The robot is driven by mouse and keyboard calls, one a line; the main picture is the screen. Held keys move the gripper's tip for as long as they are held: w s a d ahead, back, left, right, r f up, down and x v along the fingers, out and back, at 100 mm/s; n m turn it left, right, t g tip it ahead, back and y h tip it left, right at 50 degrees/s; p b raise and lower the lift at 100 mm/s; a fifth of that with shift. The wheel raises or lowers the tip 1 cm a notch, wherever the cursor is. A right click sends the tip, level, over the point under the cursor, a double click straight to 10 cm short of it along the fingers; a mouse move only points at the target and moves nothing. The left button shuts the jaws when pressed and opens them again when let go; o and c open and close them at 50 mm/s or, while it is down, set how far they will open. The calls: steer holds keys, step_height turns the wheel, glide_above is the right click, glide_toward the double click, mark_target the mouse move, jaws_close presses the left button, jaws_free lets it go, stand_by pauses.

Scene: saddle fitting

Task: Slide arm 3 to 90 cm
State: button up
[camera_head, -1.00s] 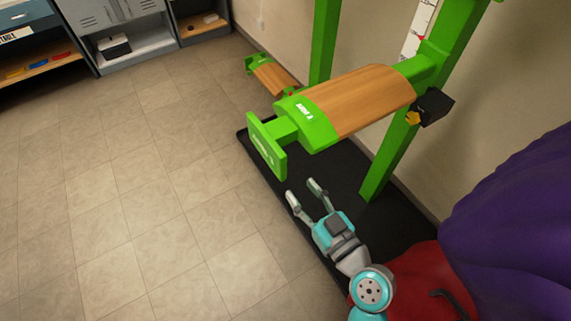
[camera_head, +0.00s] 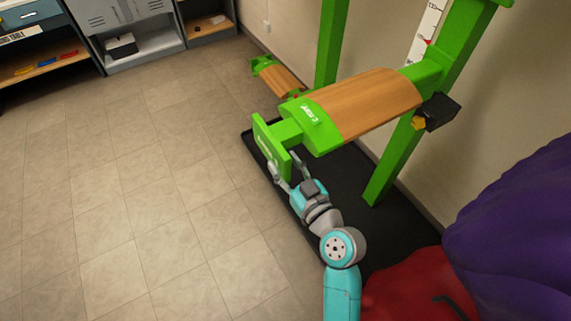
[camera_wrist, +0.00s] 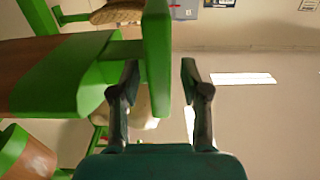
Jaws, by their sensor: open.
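The near arm has a wooden pad (camera_head: 365,102), a green front section with an upside-down label (camera_head: 318,118) too small to read surely, and a green end plate (camera_head: 270,146). It is mounted on a green upright (camera_head: 388,165). My gripper (camera_head: 284,164) is open at the lower part of the end plate. In the wrist view, the end plate (camera_wrist: 157,60) stands between my two fingers, with a gap showing on each side. A white scale (camera_head: 426,32) with a red mark runs beside the upright; its numbers are unreadable. A black block (camera_head: 438,111) with a yellow knob (camera_head: 418,123) sits at the arm's base.
A lower arm with a wooden pad (camera_head: 280,80) is behind, near the wall. A black mat (camera_head: 335,185) lies under the rack. A purple shape (camera_head: 510,215) and a red one (camera_head: 410,290) fill the lower right. The tiled floor (camera_head: 130,190) to the left is clear.

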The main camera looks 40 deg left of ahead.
jaws_close()
step_height(320, 180, down, 10)
stand_by(0.3)
jaws_free()
steer(key=v, duration=1.2)
steer(key=shift+f, duration=0.1)
stand_by(0.4)
